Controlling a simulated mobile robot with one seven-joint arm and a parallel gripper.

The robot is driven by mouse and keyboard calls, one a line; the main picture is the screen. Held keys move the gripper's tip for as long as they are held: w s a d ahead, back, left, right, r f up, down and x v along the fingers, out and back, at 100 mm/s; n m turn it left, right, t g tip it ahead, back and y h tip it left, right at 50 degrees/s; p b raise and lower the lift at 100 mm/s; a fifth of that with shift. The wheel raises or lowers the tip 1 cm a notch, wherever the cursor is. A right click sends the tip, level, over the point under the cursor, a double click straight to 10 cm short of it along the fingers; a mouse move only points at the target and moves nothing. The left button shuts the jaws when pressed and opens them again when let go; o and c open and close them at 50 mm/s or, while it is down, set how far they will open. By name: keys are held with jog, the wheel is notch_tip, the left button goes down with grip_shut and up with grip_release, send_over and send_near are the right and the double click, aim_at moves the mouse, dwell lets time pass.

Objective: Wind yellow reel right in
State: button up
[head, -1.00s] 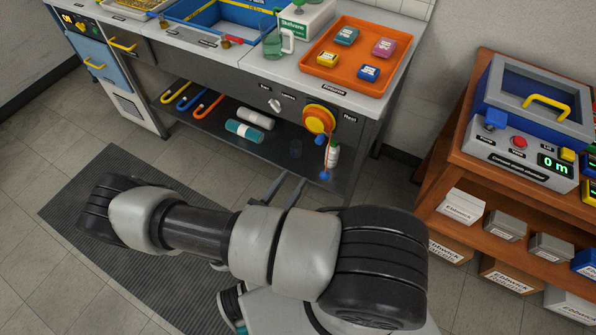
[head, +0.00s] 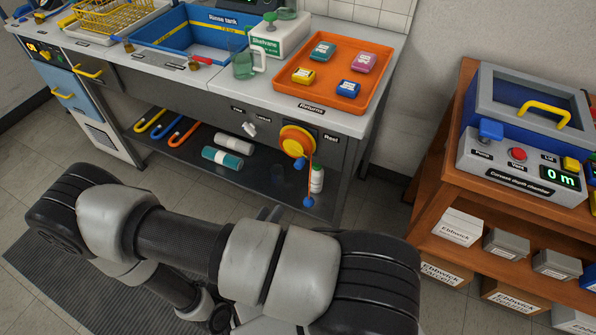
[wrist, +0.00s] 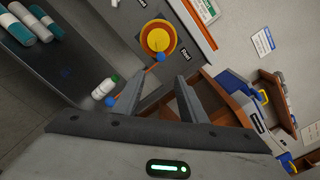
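The yellow reel (head: 297,141) with an orange rim is mounted on the bench front beside the label "Reel". It also shows in the wrist view (wrist: 158,39). A small blue knob (wrist: 161,57) sits at its lower edge. An orange cord (head: 308,179) runs down from there to a blue ball (head: 308,202), which also shows in the wrist view (wrist: 110,102). My gripper (wrist: 157,84) is open and empty, its fingers pointing toward the bench front. The reel lies beyond the fingertips, apart from them. In the head view my arm mostly hides the gripper.
A white bottle (head: 317,180) stands on the lower shelf close to the cord. A pale switch knob (head: 249,128) sits left of the reel. The orange tray (head: 325,103) is on the bench top above. A wooden cabinet (head: 424,183) stands to the right, across a floor gap.

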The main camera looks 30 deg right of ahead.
aim_at(298, 168)
jog(key=b+x, duration=0.1)
jog(key=x, duration=1.5)
jog(key=shift+w+d+r, duration=0.1)
jog(key=shift+w+d, duration=0.05)
jog(key=shift+d, duration=0.05)
grip_shut()
